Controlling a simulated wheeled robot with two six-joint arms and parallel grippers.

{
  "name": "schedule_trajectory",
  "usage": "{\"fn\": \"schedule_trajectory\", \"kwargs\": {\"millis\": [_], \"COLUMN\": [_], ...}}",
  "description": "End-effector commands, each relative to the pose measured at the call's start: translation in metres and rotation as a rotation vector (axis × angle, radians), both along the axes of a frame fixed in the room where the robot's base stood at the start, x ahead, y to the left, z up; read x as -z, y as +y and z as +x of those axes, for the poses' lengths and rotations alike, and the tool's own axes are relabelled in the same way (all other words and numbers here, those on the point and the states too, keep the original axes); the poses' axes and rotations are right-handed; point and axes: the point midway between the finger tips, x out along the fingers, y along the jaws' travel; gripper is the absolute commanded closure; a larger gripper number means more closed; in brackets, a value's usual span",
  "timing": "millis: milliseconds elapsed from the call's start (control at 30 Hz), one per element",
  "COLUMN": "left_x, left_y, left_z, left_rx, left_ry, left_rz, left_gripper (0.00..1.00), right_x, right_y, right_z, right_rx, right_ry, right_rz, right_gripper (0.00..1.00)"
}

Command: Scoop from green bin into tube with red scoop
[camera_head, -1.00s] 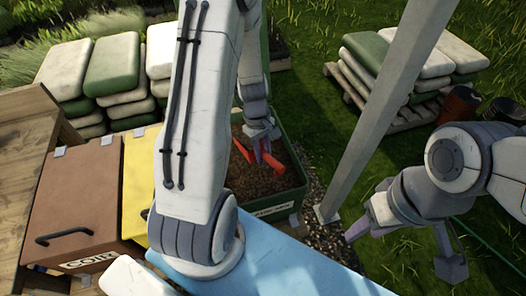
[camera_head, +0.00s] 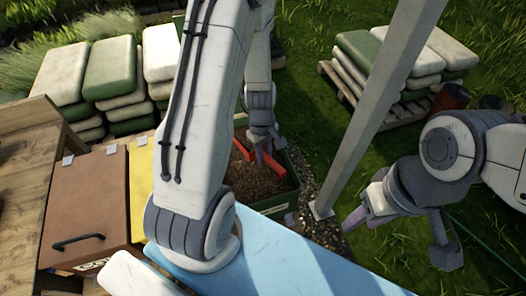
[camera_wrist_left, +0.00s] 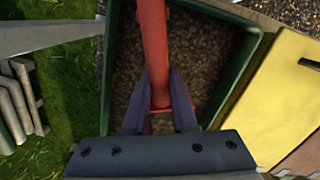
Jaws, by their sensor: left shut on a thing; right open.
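The green bin (camera_head: 292,194) holds brown loose material and stands near the middle of the head view. My left gripper (camera_head: 263,141) is over the bin. The red scoop (camera_head: 271,159) shows below and beside it, partly hidden by my arm. In the left wrist view my left gripper (camera_wrist_left: 160,100) is shut on the red scoop (camera_wrist_left: 153,45), whose long red part runs up the picture over the green bin (camera_wrist_left: 240,75). The scoop's bowl cannot be made out. My right gripper (camera_head: 397,243) is open and empty over the grass at right. I can make out no tube.
A grey post (camera_head: 368,120) stands between the bin and my right gripper. A yellow-lidded bin (camera_head: 143,185) and a brown-lidded bin (camera_head: 85,210) stand at left. A light blue surface (camera_head: 285,262) lies in front. Stacked sacks (camera_head: 110,72) are behind.

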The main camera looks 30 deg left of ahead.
Motion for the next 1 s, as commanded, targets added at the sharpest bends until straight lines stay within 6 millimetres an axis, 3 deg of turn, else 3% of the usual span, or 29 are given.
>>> {"fn": "schedule_trajectory", "kwargs": {"millis": [167,1000], "left_x": [-0.012,-0.028], "left_y": [-0.005,-0.014], "left_z": [-0.002,-0.006], "left_rx": [0.003,0.003], "left_ry": [-0.006,-0.023], "left_rz": [0.016,0.060], "left_gripper": [1.00,1.00], "right_x": [-0.017,-0.070], "right_y": [0.000,0.000], "right_z": [0.000,0.000], "right_rx": [0.000,-0.010], "right_ry": [0.000,-0.001], "right_rz": [0.000,0.000], "right_gripper": [0.53,0.53]}}
